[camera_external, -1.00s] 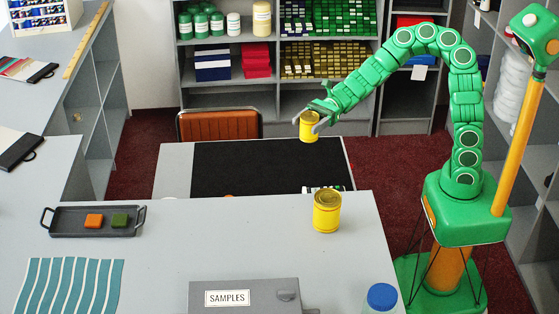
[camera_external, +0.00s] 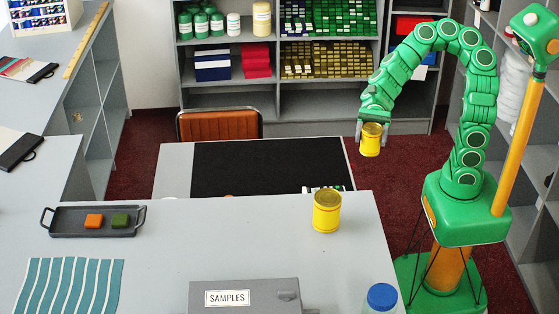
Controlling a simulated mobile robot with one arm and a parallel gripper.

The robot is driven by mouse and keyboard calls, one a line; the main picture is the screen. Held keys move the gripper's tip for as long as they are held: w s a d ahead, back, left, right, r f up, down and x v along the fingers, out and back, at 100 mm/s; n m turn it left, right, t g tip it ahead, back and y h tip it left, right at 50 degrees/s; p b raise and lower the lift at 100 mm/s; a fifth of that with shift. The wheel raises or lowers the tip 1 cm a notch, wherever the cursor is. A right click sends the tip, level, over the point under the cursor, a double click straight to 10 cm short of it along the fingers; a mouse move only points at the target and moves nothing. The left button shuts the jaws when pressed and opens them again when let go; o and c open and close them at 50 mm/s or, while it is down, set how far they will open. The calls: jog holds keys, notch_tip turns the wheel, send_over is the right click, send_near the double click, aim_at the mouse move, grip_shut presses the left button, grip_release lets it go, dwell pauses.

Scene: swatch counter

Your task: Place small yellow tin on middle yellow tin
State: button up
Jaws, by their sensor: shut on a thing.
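A small yellow tin (camera_external: 371,142) hangs upright in my gripper (camera_external: 373,128), which is shut on it. It is in the air to the right of the dark-topped desk, apart from everything else. A larger yellow tin (camera_external: 327,213) with a gold lid stands upright on the grey counter (camera_external: 250,245), near its far right edge. It is lower in the picture and to the left of my gripper. Only these two yellow tins can be made out.
A black tray (camera_external: 70,223) with an orange block and a green block is on the counter's left. A grey box marked SAMPLES (camera_external: 245,297) and a blue-capped bottle (camera_external: 381,298) stand at the front. The counter around the larger tin is clear.

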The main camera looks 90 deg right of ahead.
jog(key=shift+w+a+f, duration=0.75)
jog(key=shift+w+f, duration=0.85)
jog(key=shift+w, duration=0.4)
jog(key=shift+w+a+f, duration=0.8)
jog(key=shift+w+f, duration=0.8)
jog(key=shift+w, duration=0.35)
jog(key=shift+w+a+f, duration=0.75)
jog(key=shift+w+f, duration=0.85)
jog(key=shift+w, duration=0.4)
jog(key=shift+w+f, duration=0.1)
jog(key=shift+f, duration=1.35)
jog(key=shift+f, duration=0.15)
jog(key=o, duration=1.3)
jog(key=shift+c, duration=0.2)
